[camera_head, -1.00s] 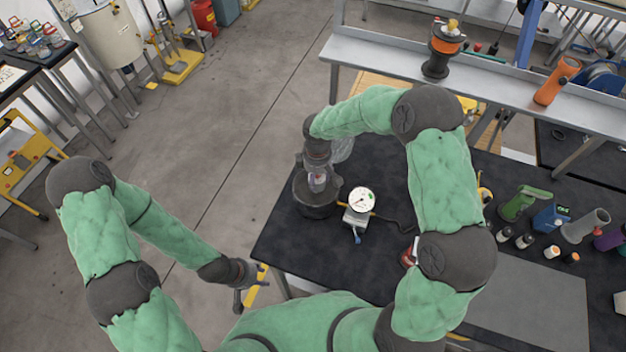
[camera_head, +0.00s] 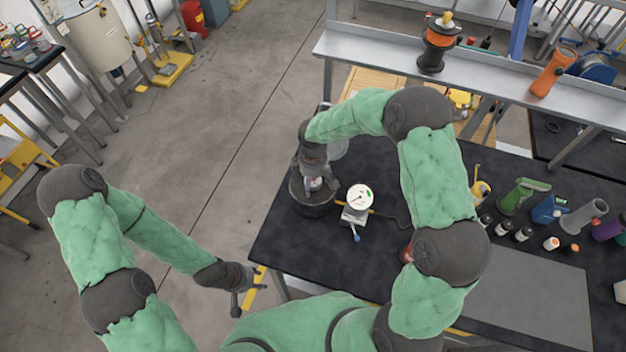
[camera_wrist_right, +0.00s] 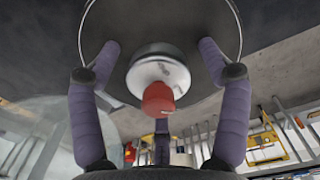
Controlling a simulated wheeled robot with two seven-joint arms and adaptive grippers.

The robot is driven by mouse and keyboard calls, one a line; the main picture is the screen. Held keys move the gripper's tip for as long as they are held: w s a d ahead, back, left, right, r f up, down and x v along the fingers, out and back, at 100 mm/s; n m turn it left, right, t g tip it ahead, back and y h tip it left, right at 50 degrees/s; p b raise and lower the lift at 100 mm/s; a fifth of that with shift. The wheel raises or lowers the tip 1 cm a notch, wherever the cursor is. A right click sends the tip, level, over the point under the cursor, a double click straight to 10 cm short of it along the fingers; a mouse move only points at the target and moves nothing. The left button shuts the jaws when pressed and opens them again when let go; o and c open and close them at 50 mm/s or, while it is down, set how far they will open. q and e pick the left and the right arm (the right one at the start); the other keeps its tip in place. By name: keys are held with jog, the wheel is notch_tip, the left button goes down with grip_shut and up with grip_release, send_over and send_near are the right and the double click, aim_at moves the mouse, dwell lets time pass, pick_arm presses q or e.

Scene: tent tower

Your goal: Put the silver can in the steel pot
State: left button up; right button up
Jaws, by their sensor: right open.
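The steel pot (camera_head: 313,208) stands at the left corner of the black table. Its thin rim and dark inside also fill the top of the right wrist view (camera_wrist_right: 110,22). The silver can (camera_wrist_right: 150,62) has a red cap (camera_wrist_right: 158,98) and appears within the pot's rim in that view; whether it rests on the bottom cannot be told. My right gripper (camera_head: 316,183) is right over the pot. In the wrist view its purple fingers (camera_wrist_right: 160,70) are spread on either side of the can with gaps. My left gripper (camera_head: 247,290) is empty and open, off the table's left edge.
A gauge with a white dial (camera_head: 359,198) stands close to the right of the pot. A green tool (camera_head: 520,195) and several bottles stand at the table's right. A metal shelf (camera_head: 480,75) runs along the back. The table's middle front (camera_head: 345,275) is clear.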

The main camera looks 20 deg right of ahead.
jog(key=shift+r, duration=0.15)
notch_tip(320, 180, up, 12)
dwell(0.4)
jog(key=shift+c, duration=0.4)
dwell(0.7)
